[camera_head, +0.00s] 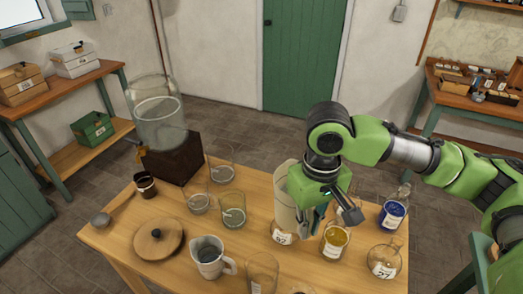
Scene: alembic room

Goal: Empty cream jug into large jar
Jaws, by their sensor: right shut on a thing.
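My right gripper (335,212) comes in from the right over the table. It is shut on a tall cream vessel (284,205), apparently the cream jug, which shows at its left side. The gripper hides much of this jug, and its contents cannot be seen. The jug looks roughly upright, above or in front of a labelled glass vessel. A large clear glass jar (158,118) stands on a dark wooden block (172,160) at the table's back left, apart from the jug. My left gripper is not in view.
Several clear beakers (222,168) stand between the block and my gripper. A small pale jug (209,262) and a round wooden lid (158,240) are at the front.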

